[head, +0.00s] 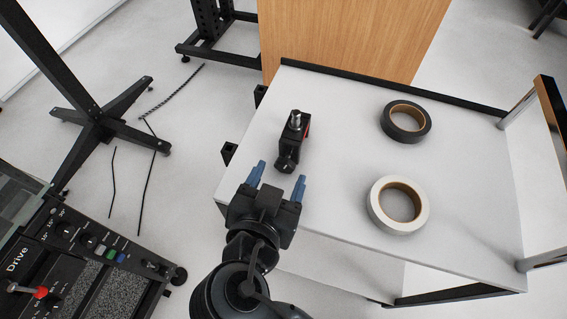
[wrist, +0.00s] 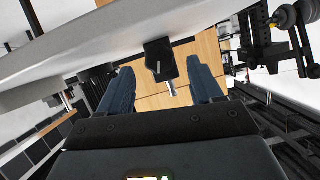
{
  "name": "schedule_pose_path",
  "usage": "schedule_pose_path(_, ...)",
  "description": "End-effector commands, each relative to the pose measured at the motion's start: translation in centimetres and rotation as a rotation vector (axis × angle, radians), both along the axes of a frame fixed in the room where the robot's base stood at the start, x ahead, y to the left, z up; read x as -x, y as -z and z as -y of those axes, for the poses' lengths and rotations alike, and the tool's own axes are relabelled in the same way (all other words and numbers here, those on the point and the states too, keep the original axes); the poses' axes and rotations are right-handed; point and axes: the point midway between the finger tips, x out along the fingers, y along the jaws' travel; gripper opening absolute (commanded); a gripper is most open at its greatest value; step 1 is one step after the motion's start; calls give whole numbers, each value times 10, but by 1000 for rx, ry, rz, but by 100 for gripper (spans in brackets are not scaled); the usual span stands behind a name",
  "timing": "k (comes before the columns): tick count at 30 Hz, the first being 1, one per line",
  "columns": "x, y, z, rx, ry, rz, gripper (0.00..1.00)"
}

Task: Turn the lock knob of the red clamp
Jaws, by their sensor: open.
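The clamp (head: 292,140) stands on the white table near its left edge. It is mostly black with a small red part on its right side and a silver stud on top. A black knob (head: 285,164) sits at its near end. My gripper (head: 278,176) is open, with its two blue fingers pointing at the clamp from the near side. The knob lies just beyond the fingertips and between their lines. In the wrist view, the black clamp (wrist: 158,60) shows beyond and between the open fingers, with its silver stud. Nothing is between the fingers.
A black tape roll (head: 427,125) and a white tape roll (head: 376,209) lie on the white table (head: 340,110), right of the clamp. A control panel (head: 95,245) is at lower left. The table surface around the clamp is clear.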

Motion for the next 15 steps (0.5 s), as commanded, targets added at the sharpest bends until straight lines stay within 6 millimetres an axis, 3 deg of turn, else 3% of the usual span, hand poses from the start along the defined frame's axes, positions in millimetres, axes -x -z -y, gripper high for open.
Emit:
schedule_pose_path(6, -23, 10, 7, 1, 1, 0, 65)
schedule_pose_path(15, -29, 13, 9, 0, 0, -1, 65)
